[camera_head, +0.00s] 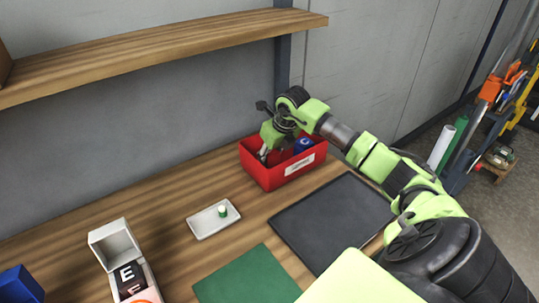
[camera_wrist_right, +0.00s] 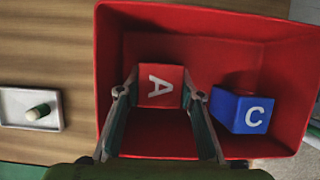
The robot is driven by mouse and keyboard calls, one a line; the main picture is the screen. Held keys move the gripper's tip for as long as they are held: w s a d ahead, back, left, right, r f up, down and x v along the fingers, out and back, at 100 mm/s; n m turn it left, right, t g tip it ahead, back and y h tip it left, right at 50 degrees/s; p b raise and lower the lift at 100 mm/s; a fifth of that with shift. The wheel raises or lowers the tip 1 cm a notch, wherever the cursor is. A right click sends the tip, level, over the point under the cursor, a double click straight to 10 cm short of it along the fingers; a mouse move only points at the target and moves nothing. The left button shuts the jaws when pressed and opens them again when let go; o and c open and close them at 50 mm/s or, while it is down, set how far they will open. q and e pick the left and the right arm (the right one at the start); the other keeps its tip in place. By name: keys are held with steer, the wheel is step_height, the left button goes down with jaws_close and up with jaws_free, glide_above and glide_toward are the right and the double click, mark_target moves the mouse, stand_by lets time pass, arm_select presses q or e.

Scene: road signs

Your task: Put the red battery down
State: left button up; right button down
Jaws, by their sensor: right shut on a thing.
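My right gripper (camera_head: 273,152) reaches down into the red bin (camera_head: 283,178) on the bench. In the wrist view, the gripper (camera_wrist_right: 160,92) is shut on a red block (camera_wrist_right: 161,78) with a white letter A, one finger on each side. The block is within the bin's walls (camera_wrist_right: 106,60); I cannot tell whether it touches the floor. A blue block (camera_wrist_right: 241,112) with a white C lies tilted to its right, close to the right finger. No red battery can be made out. My left gripper is not in view.
A dark mat (camera_head: 330,220) lies in front of the bin, and a green mat (camera_head: 245,278) lies nearer. An open white box (camera_head: 108,238) with lettered blocks and a blue object (camera_head: 18,285) are at left. A wooden shelf (camera_head: 160,50) overhangs the bench.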

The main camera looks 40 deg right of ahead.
steer(key=c, duration=1.8)
jaws_free()
steer(key=shift+f, duration=0.1)
steer(key=o, duration=0.4)
steer(key=shift+a, duration=0.1)
arm_select(q)
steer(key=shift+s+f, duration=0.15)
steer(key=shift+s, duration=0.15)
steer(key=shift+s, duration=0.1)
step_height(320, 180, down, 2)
steer(key=shift+b, duration=1.1)
arm_select(e)
steer(key=v, duration=1.2)
